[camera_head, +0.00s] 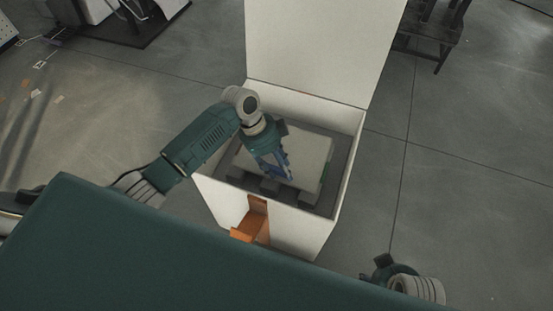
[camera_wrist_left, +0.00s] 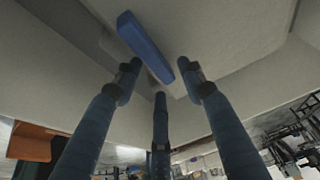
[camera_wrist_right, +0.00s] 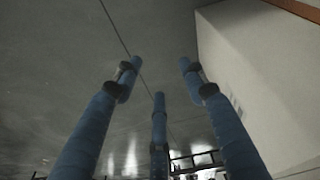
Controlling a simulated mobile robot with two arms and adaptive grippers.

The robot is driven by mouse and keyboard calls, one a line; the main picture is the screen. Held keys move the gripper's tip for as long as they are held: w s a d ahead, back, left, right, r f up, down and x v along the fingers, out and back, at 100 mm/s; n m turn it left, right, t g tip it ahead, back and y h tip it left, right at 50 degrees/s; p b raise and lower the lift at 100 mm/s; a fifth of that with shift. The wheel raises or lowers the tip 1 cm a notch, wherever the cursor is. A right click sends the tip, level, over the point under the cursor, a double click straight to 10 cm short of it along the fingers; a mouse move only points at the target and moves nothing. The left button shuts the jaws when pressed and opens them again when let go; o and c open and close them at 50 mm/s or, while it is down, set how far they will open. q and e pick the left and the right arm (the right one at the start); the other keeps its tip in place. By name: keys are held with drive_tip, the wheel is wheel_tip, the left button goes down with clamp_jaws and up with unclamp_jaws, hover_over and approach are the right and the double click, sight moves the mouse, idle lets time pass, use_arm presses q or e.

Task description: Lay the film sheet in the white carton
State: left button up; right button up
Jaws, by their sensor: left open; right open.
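The white carton (camera_head: 285,232) stands open in the middle of the head view, its lid raised at the back. Inside, a pale flat sheet (camera_head: 311,153), which looks like the film sheet, lies over dark grey padding (camera_head: 340,165). My left gripper (camera_head: 283,172) reaches down into the carton over the sheet, open. In the left wrist view a blue bar (camera_wrist_left: 145,46) lies on or just above a pale surface (camera_wrist_left: 235,35), ahead of the spread fingers; contact is unclear. My right gripper (camera_head: 378,265) is open and empty outside the carton, at lower right. The gripper hides part of the sheet.
An orange piece (camera_head: 254,222) sits at the carton's front wall. A dark green surface (camera_head: 130,255) fills the lower left. A dark metal stand (camera_head: 430,32) is at the upper right. The grey floor (camera_head: 465,190) right of the carton is clear.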

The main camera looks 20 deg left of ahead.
use_arm(q)
drive_tip(key=p+v, duration=0.2)
drive_tip(key=v, duration=1)
drive_tip(key=shift+r+p, duration=0.3)
drive_tip(key=shift+r, duration=0.15)
use_arm(e)
wheel_tip(320, 180, down, 10)
drive_tip(key=s, duration=0.2)
drive_tip(key=shift+s+r+g, duration=0.15)
drive_tip(key=shift+s+g, duration=0.15)
